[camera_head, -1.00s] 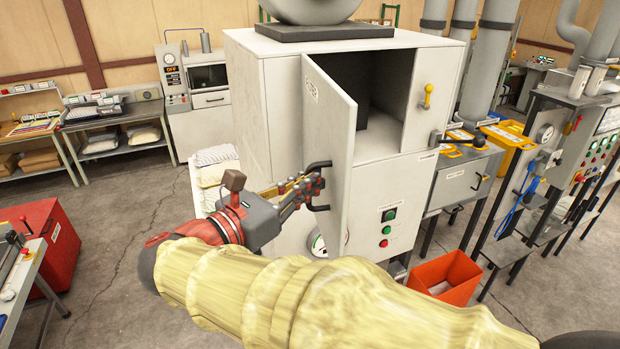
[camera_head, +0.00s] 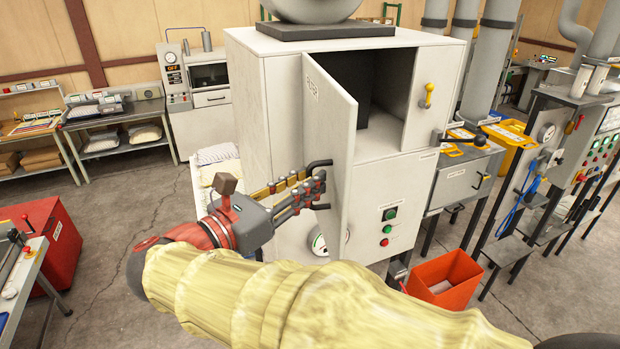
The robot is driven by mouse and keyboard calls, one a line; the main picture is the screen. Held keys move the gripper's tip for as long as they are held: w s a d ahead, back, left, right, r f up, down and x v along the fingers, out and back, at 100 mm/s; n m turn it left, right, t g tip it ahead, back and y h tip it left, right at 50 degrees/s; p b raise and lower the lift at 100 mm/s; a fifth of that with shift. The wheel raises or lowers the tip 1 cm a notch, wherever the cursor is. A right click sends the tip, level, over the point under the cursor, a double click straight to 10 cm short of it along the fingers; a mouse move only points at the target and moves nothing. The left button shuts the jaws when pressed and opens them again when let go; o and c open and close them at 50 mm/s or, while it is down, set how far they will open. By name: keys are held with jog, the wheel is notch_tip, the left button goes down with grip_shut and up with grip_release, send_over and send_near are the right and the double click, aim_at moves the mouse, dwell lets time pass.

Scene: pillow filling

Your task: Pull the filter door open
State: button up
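The filter door (camera_head: 328,135) is a pale grey panel with "FILTER" lettering, hinged on the large grey cabinet (camera_head: 263,100). It stands swung well out, and the dark filter opening (camera_head: 375,80) shows behind it. Its black bar handle (camera_head: 319,164) sticks out from the door's outer face, with its upper and lower ends visible. My gripper (camera_head: 312,187) comes from the left, its fingers at the middle of the handle and hiding that part of the bar. I cannot tell whether the fingers clamp the bar or only overlap it in this view.
A yellow latch lever (camera_head: 428,95) sits on the cabinet's right front panel. Green and red buttons (camera_head: 386,230) are below the opening. An orange bin (camera_head: 446,279) stands on the floor at the right, a red cabinet (camera_head: 48,243) at the far left.

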jog(key=v, duration=1)
jog(key=shift+s+a, duration=0.15)
